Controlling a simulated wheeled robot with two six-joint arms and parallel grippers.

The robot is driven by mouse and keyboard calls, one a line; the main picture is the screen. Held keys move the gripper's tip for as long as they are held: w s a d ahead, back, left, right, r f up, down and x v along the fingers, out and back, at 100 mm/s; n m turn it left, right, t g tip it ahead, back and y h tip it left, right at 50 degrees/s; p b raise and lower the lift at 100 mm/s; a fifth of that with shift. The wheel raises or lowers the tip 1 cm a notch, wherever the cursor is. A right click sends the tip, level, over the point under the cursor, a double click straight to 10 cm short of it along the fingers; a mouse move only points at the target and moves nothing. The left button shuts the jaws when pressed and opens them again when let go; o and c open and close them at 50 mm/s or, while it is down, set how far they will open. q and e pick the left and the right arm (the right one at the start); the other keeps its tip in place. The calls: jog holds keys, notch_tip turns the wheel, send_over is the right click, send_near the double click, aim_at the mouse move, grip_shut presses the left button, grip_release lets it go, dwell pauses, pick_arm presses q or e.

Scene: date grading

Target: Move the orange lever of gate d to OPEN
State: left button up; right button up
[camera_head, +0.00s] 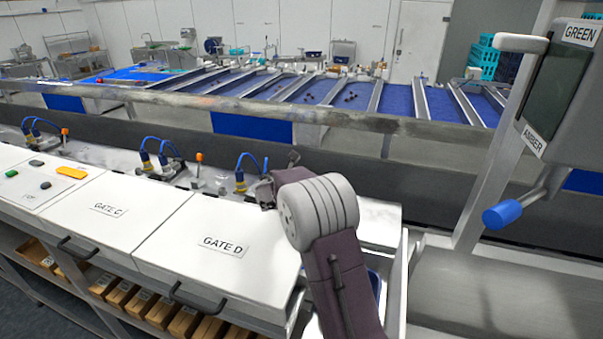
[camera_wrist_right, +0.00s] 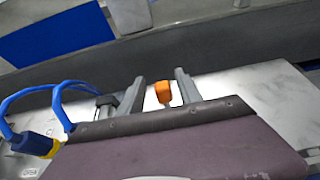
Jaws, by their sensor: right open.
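The GATE D panel (camera_head: 222,246) is a white cover in the middle of the head view. In the right wrist view an orange lever knob (camera_wrist_right: 163,92) stands between the two finger tips of my right gripper (camera_wrist_right: 160,86). The fingers are open, with a gap visible on each side of the knob. In the head view my right gripper (camera_head: 274,186) is at the back edge of the GATE D panel, beside blue hoses (camera_head: 243,166); the arm and gripper hide this lever there. Whether the lever is at OPEN cannot be read. My left gripper is out of view.
The GATE C panel (camera_head: 108,209) and another orange-topped lever (camera_head: 199,157) are to the left. A grey rail (camera_head: 300,117) runs behind the machine. A box labelled GREEN and AMBER (camera_head: 563,88) on a post stands at right. Blue sorting lanes (camera_head: 345,92) lie beyond.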

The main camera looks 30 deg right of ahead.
jog(key=shift+s+r, duration=0.1)
jog(key=shift+s, duration=0.1)
jog(key=shift+c, duration=1.2)
grip_shut()
